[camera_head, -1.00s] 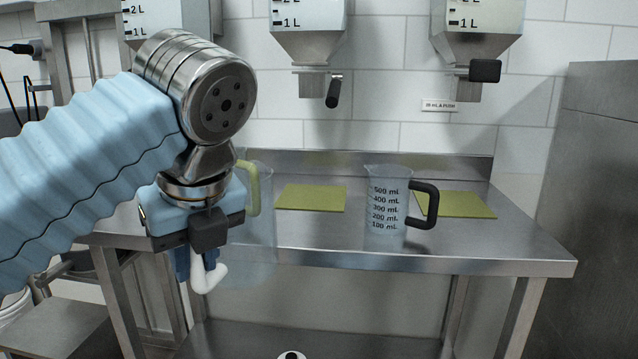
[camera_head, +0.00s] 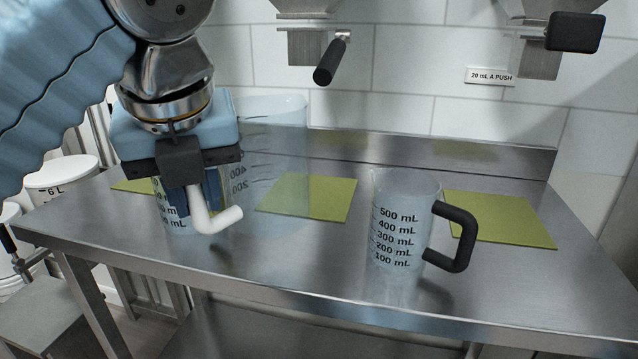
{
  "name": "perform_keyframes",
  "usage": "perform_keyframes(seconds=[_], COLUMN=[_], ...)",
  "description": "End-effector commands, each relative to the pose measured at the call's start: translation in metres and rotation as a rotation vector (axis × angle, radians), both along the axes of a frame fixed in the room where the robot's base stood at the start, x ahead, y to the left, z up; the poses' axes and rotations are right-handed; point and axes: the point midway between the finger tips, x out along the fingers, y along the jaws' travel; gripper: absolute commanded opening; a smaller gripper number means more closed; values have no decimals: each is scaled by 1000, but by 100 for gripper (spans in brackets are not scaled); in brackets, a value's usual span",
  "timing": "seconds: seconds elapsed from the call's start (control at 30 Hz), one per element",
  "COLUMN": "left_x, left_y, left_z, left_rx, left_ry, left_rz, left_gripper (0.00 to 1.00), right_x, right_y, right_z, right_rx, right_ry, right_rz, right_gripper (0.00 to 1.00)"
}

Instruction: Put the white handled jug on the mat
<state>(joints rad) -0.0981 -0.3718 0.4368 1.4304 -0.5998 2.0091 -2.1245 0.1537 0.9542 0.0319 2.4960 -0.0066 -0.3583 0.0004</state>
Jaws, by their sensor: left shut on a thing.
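The white handled jug (camera_head: 278,150) is a large clear jug with dark marks, upright in the head view. Its white handle (camera_head: 218,218) is on its lower left. My left gripper (camera_head: 197,205) is shut on that handle, pointing down. The jug's body overlaps the left part of the middle green mat (camera_head: 325,200) in the picture; I cannot tell whether its base touches anything. Other green mats lie at the left (camera_head: 130,186), mostly hidden by my gripper, and at the right (camera_head: 500,218). My right gripper is not in view.
A black-handled jug (camera_head: 400,225) stands on the steel table (camera_head: 320,285) between the middle and right mats. Another clear jug (camera_head: 168,212) is partly hidden behind my gripper. Depositor nozzles with black levers (camera_head: 330,62) (camera_head: 572,32) hang above. The front right table is clear.

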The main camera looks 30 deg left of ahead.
Motion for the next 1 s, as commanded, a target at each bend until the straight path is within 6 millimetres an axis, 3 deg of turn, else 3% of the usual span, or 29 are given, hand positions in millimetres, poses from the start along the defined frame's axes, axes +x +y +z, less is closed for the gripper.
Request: perform_keyframes(seconds=[0.17, 0.5, 0.8, 1.0], left_x=[12, 88, 158, 192], left_y=[3, 21, 38, 47], left_z=[0, -2, 3, -2], left_rx=[-2, -2, -1, 1], left_ry=[0, 1, 2, 1], left_rz=[-7, -2, -1, -1], left_gripper=[0, 0, 0, 0], right_x=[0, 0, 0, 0], right_y=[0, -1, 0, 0], right_z=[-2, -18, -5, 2], right_rx=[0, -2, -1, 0], right_ry=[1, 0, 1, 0], right_rz=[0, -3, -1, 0], right_gripper=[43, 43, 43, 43])
